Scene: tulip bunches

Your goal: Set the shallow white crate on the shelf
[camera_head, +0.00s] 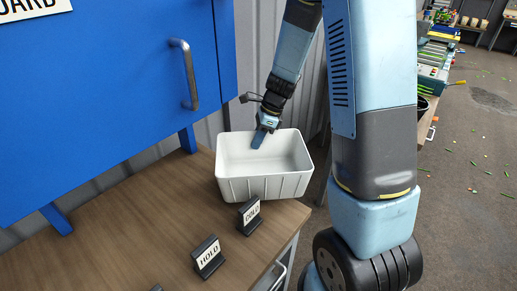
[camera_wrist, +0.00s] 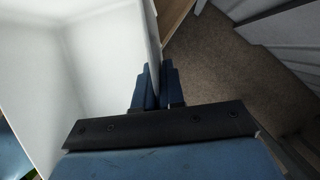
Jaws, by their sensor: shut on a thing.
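The white crate (camera_head: 262,187), open-topped with ribbed outer walls, is at the far right corner of a wooden surface (camera_head: 130,225). It looks upright and empty in the part I see. I cannot tell whether it rests on the wood or hangs just above it. My gripper (camera_head: 258,138) reaches down over its back wall. In the wrist view my gripper (camera_wrist: 157,88) has one blue finger on each side of the crate's wall (camera_wrist: 105,60), shut on it. No separate shelf can be made out with certainty.
A blue cabinet (camera_head: 110,100) with a metal handle (camera_head: 187,75) stands above the wood at left. Two small black sign stands, one reading HOLD (camera_head: 208,257) and another (camera_head: 250,214), stand before the crate. Bare floor (camera_wrist: 215,65) lies beyond the gripped wall.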

